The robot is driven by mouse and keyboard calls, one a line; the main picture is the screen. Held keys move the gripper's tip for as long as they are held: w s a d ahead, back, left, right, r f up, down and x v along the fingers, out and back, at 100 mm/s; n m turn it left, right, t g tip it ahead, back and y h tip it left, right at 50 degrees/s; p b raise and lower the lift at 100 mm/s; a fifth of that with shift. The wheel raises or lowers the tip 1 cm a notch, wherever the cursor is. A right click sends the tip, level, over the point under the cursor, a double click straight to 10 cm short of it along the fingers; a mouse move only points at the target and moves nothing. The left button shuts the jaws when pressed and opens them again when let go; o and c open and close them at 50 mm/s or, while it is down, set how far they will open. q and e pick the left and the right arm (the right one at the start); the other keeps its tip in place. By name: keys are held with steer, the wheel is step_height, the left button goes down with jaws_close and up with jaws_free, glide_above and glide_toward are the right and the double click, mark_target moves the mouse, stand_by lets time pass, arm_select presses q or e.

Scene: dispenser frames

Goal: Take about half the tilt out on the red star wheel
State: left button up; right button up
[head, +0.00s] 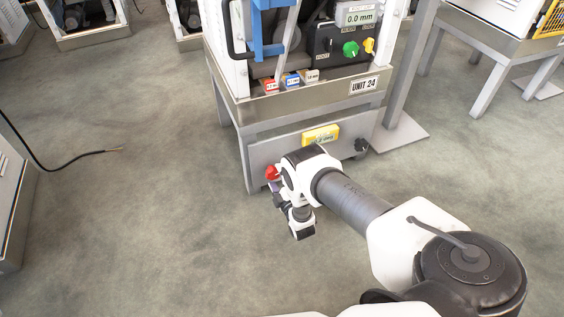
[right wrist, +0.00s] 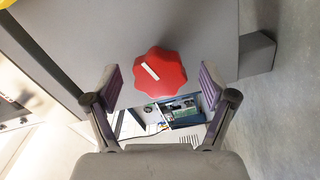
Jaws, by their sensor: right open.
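The red star wheel (head: 272,173) is on the low front panel (head: 292,143) of the Unit 24 frame, at its left end. In the right wrist view the red star wheel (right wrist: 160,73) has a white pointer line slanting to the upper left. My right gripper (head: 277,189) is at the wheel, partly hidden by my own wrist. In the right wrist view my right gripper (right wrist: 160,88) is open, with one finger on each side of the wheel and gaps between. A yellow display (head: 320,134) sits above the panel's middle; its reading is too small to tell. My left gripper is out of view.
A black knob (head: 361,145) is at the panel's right end. Above are a green knob (head: 350,48), a yellow knob (head: 369,45) and a display (head: 359,17) reading 0.0 mm. A black cable (head: 60,162) lies on the floor at left.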

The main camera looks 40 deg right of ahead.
steer(key=v, duration=1)
steer(key=shift+s, duration=0.15)
